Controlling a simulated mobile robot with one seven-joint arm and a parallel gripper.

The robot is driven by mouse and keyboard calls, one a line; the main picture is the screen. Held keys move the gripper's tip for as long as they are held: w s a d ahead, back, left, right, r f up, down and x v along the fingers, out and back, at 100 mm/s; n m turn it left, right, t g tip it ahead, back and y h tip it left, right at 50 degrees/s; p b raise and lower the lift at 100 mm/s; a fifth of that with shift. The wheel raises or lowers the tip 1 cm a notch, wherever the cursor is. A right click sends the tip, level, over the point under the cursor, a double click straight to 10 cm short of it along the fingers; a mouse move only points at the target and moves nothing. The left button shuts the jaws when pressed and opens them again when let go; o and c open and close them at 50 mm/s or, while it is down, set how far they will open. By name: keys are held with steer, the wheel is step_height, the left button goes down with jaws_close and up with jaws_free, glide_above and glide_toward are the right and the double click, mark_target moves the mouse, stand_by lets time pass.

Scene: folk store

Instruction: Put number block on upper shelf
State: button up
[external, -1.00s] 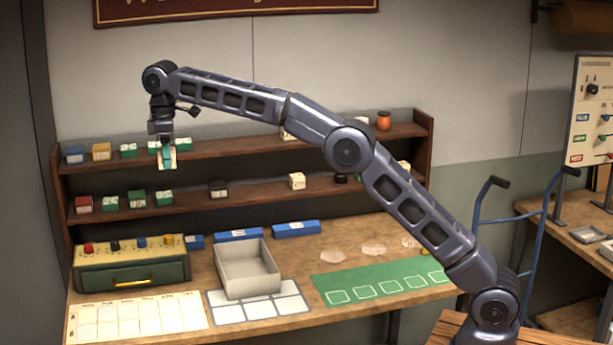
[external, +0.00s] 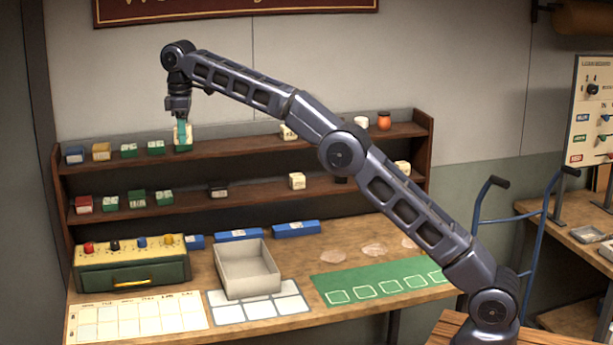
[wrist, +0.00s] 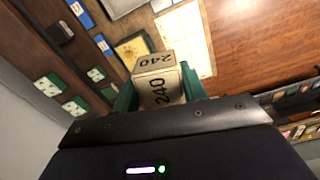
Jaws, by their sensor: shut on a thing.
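The cream number block (external: 184,145) is between the teal fingers of my gripper (external: 182,130). In the wrist view the block (wrist: 160,86) shows "240" on two faces, with a green finger on each side. My gripper is shut on it and points down. In the external view the block appears at the level of the upper shelf (external: 235,147), just right of the green blocks (external: 142,148). I cannot tell whether its underside touches the shelf.
A blue block (external: 75,155) and a yellow block (external: 101,152) stand at the upper shelf's left. A cream block (external: 289,131) and an orange jar (external: 384,121) are farther right. The lower shelf (external: 250,188) holds several blocks. A grey tray (external: 247,270) sits on the workbench.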

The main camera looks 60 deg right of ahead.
steer(key=s+d+m, duration=0.3)
steer(key=d, duration=1.2)
steer(key=s+d+m, duration=0.2)
steer(key=d, duration=1.4)
steer(key=s+d+m, duration=0.3)
steer(key=d, duration=1.2)
steer(key=m, duration=0.8)
glide_above(409, 130)
step_height(409, 130, down, 4)
steer(key=shift+f, duration=4.5)
steer(key=shift+f, duration=0.1)
steer(key=o, duration=1)
steer(key=shift+c, duration=0.2)
